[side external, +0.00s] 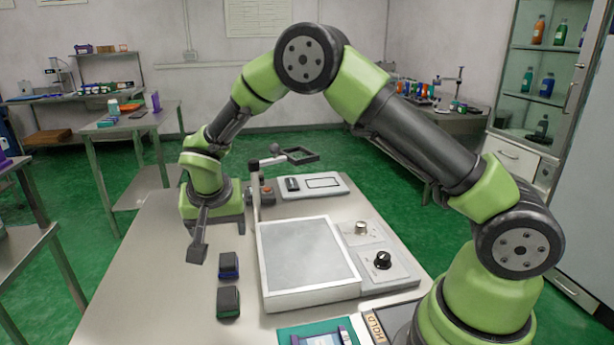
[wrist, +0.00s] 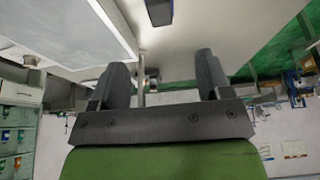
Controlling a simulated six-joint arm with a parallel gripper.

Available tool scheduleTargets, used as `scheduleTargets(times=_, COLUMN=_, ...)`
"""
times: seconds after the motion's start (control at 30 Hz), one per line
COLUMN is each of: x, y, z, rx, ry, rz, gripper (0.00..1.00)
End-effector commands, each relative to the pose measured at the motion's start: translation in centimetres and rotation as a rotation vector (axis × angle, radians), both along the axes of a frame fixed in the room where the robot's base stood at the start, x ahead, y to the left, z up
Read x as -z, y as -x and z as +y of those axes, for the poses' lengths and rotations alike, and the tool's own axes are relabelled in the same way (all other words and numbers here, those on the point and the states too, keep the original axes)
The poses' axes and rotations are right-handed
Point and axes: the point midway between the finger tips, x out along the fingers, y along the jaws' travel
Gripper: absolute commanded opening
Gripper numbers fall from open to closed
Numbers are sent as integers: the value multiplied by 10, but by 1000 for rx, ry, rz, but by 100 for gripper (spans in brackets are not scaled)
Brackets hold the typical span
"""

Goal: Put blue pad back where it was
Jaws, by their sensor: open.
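The blue pad (side external: 229,266), a small block with a dark top and blue sides, lies on the table left of the large white plate. A similar green pad (side external: 228,302) lies just in front of it. My gripper (side external: 212,242) is above the table, to the left of and behind the blue pad in the side view, and apart from it. One finger shows clearly there. In the wrist view my gripper (wrist: 162,75) has its two fingers wide apart with nothing held. A dark pad (wrist: 158,12) shows at the top edge there; which one is unclear.
The white plate (side external: 305,255) takes up the middle of the table, with a thin post with a frame behind it. A knob panel (side external: 377,258) stands to its right. A teal-edged device (side external: 316,336) is at the front. The table's left part is clear.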

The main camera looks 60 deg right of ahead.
Motion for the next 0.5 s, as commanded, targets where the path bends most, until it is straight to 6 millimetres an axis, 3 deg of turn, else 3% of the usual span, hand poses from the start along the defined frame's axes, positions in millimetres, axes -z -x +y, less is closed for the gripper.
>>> scheduleTargets(times=0.13, x=-33, y=10, z=-4, rx=-16, ry=-22, rz=-15, gripper=71)
scheduleTargets(times=0.23, x=-73, y=30, z=-9, rx=-47, ry=-53, rz=-30, gripper=71)
scheduleTargets(times=0.4, x=-137, y=83, z=-16, rx=-128, ry=-116, rz=-68, gripper=71)
scheduleTargets(times=0.5, x=-164, y=120, z=-18, rx=-187, ry=-151, rz=-101, gripper=71)
